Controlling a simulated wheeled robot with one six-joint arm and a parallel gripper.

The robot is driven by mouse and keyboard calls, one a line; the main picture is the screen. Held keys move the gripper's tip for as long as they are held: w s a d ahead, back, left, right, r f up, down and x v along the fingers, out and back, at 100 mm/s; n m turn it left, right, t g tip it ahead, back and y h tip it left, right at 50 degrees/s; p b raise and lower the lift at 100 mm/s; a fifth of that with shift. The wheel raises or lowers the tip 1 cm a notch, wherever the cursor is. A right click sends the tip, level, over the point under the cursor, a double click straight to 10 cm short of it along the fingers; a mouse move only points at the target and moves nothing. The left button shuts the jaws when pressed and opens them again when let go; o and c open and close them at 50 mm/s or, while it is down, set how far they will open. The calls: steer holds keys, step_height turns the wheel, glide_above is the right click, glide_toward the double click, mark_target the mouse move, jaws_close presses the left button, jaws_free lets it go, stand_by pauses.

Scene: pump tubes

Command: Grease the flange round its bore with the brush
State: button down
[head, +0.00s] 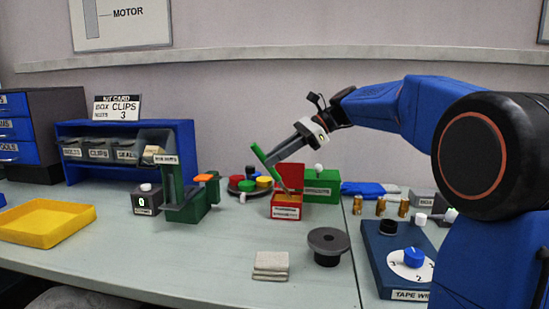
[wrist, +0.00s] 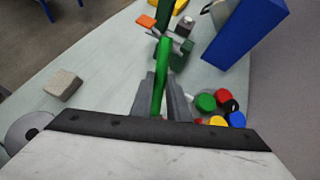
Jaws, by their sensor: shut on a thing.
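My gripper (head: 268,161) is shut on the green handle of the brush (head: 258,152), which is tilted with its lower end down at the open red box. In the wrist view the green handle (wrist: 163,62) stands between the two grey fingers (wrist: 161,98). The bristles are too small to make out, and I cannot tell whether they touch the box's contents. The red box (head: 286,213) has its lid raised and shows yellow inside. The dark grey flange (head: 316,257) lies on the bench in front and to the right, apart from the brush; it shows partly in the wrist view (wrist: 18,131).
A folded cloth (head: 270,267) lies left of the flange. A green box (head: 325,188) stands behind the red one. A green clamp stand (head: 181,207) and a round tray of coloured caps (head: 236,186) are left. A blue dial board (head: 385,283) is right.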

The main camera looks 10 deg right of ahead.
steer(key=shift+f, duration=0.55)
stand_by(1.4)
steer(key=shift+r, duration=3.55)
